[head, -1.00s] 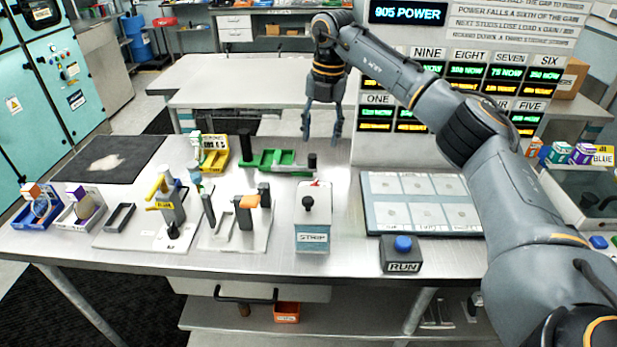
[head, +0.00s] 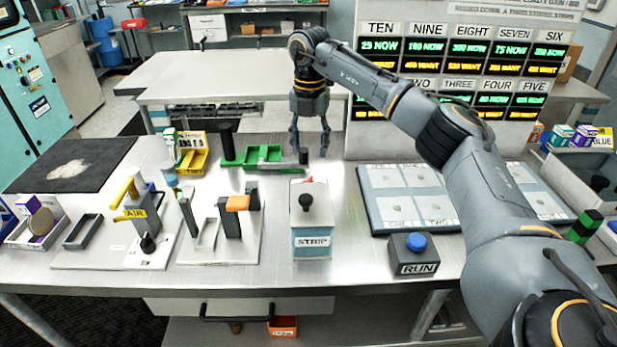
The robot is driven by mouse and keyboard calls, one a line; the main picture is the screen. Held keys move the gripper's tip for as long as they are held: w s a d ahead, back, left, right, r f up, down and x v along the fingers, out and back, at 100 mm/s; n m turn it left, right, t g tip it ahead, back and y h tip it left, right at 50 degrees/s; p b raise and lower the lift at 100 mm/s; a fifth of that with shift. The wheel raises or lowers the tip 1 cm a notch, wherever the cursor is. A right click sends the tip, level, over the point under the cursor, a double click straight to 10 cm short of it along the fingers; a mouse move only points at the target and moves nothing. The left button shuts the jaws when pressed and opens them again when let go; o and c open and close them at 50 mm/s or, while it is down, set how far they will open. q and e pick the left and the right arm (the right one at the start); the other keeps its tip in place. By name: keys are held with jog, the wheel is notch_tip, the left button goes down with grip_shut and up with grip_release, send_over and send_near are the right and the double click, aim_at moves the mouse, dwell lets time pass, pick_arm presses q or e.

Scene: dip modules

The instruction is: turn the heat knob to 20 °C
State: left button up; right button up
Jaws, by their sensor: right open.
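No knob carries a readable heat label. My left gripper is out of view.
Behind the STRIP box lies a green tray (head: 262,154) with a black handle. A black clamp with an orange top (head: 238,203) stands left of the box. A RUN button box (head: 413,254) and a pad panel (head: 380,215) are to the right. A display board (head: 445,140) stands behind.

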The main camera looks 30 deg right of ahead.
aim_at(309, 179)
notch_tip(309, 179, down, 10)
jog(key=shift+w+f+p, duration=0.1)
jog(key=shift+f+p, duration=0.1)
jog(key=shift+p, duration=0.6)
grip_shut()
